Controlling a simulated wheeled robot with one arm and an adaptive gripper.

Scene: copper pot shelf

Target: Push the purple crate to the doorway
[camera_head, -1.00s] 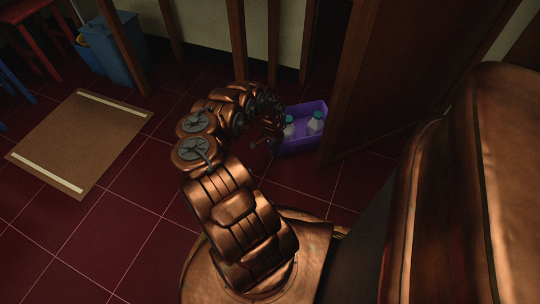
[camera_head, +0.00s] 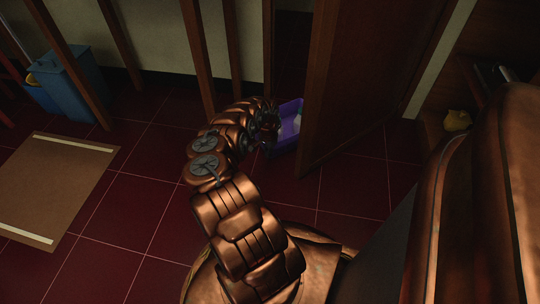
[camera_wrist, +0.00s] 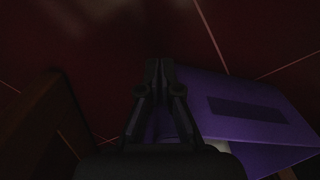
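The purple crate (camera_head: 291,108) stands on the dark red floor beside the open wooden door, whose edge hides its right part. A pale bottle (camera_head: 299,116) shows inside it. My gripper (camera_wrist: 158,66) has its fingers together with nothing visible between them. In the wrist view the crate (camera_wrist: 285,134) lies just right of the fingers, its slotted wall showing; I cannot tell whether they touch. In the head view my curled wrist hides the crate's left side and the fingertips. The dark doorway opening (camera_head: 290,50) is behind the crate, between a wooden post and the door.
The wooden door (camera_head: 365,85) stands right of the crate. Wooden posts (camera_head: 197,50) rise to the left. A tan mat (camera_head: 60,185) and blue bins (camera_head: 72,88) are at left. A shelf with a yellow item (camera_head: 457,120) is at right. Floor between mat and arm is clear.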

